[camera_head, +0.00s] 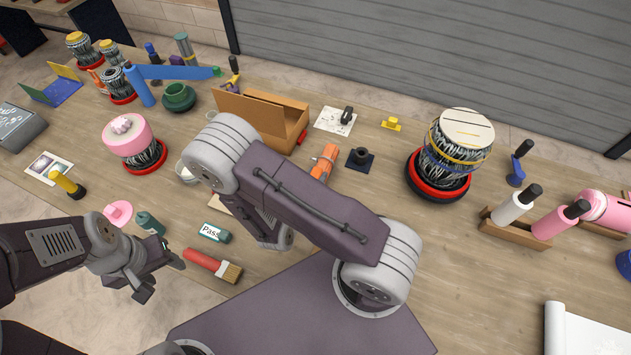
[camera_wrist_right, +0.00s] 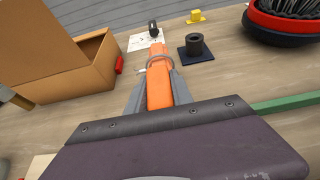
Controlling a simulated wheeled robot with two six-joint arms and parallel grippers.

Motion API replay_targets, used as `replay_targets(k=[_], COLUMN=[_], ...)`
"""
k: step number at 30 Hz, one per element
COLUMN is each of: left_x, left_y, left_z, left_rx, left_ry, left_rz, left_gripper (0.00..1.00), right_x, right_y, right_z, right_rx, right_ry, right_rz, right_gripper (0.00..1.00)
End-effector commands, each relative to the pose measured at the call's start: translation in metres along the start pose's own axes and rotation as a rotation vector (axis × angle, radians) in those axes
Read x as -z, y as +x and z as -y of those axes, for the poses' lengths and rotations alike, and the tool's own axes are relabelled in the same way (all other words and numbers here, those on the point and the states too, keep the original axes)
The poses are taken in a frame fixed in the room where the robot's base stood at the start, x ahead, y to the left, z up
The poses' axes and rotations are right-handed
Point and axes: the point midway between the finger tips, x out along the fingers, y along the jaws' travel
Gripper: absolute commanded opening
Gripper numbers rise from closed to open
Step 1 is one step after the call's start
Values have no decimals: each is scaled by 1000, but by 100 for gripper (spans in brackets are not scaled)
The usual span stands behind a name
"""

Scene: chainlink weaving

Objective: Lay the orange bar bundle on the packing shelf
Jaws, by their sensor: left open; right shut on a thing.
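The orange bar bundle (camera_head: 325,163) shows just beyond my right arm in the head view, with a band around it. In the right wrist view the bundle (camera_wrist_right: 159,88) lies between the grey fingers of my right gripper (camera_wrist_right: 155,82), which is shut on it. Whether the bundle touches the table I cannot tell. My right arm hides most of that gripper in the head view. My left gripper (camera_head: 162,278) is open and empty at the lower left, near a red-handled brush (camera_head: 212,265). I cannot tell for certain which thing is the packing shelf.
An open cardboard box (camera_head: 262,120) stands left of the bundle. A drum on a red ring (camera_head: 440,155) and a wooden rack with bottles (camera_head: 517,228) stand farther right.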

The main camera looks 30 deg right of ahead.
Motion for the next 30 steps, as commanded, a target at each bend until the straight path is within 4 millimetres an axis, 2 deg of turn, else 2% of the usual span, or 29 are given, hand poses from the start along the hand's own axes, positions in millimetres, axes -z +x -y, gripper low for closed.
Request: replay_targets(k=[3,8,12,26,30], left_x=[0,1,1,1,1], left_y=[-2,-9,-13,-12,-6], left_z=[0,0,0,0,0], left_rx=[0,0,0,0,0], left_ry=[0,0,0,0,0], left_rz=[0,0,0,0,0], left_gripper=[53,53,53,53,53], right_x=[-26,-56,-67,-67,-51], right_y=[-10,-23,-27,-28,-29], right_z=[-1,-1,0,0,-11], right_rx=[-3,-2,1,1,-1], right_ry=[7,6,2,1,0], right_rz=[5,6,6,7,8], right_gripper=[0,0,0,0,0])
